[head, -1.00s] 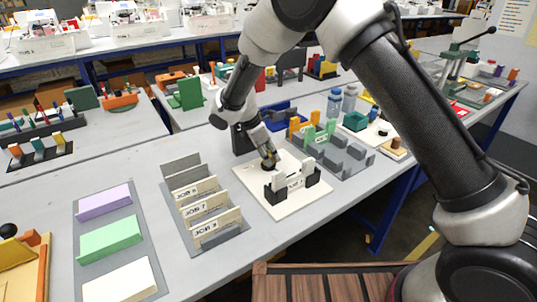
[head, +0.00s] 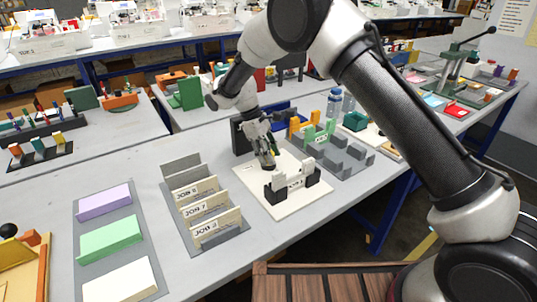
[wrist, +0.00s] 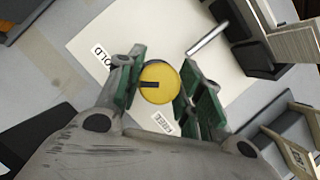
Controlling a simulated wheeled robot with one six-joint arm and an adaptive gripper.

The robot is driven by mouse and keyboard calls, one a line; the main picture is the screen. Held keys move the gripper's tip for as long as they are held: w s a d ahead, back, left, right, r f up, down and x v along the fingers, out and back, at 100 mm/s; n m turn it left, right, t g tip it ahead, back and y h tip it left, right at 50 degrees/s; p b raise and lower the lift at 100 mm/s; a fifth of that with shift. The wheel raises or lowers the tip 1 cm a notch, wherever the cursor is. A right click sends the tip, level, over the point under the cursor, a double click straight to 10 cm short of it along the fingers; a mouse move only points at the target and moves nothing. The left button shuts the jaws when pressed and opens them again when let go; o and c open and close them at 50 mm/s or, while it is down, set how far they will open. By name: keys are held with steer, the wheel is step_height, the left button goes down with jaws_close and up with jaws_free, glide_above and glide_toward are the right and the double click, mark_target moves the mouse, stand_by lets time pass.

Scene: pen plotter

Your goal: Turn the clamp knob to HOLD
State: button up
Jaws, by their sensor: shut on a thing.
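The clamp knob (wrist: 165,72) is a round yellow disc with a dark pointer mark, seen in the wrist view. The mark points left, between the HOLD label (wrist: 104,55) at upper left and the FREE label (wrist: 163,123) below. My gripper (wrist: 158,84) is shut on the knob, with a green pad on each side. In the head view my gripper (head: 268,163) reaches down to the back of the white plotter board (head: 284,209), and its fingers hide most of the knob.
A white and black holder (head: 292,184) stands on the board in front of my gripper. A rack of job cards (head: 205,205) is to the left. Grey blocks (head: 345,158) stand to the right. A metal rod (wrist: 208,38) lies close to the fingers.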

stand_by(0.4)
steer(key=o, duration=1)
steer(key=v, duration=1.2)
steer(key=shift+w, duration=0.1)
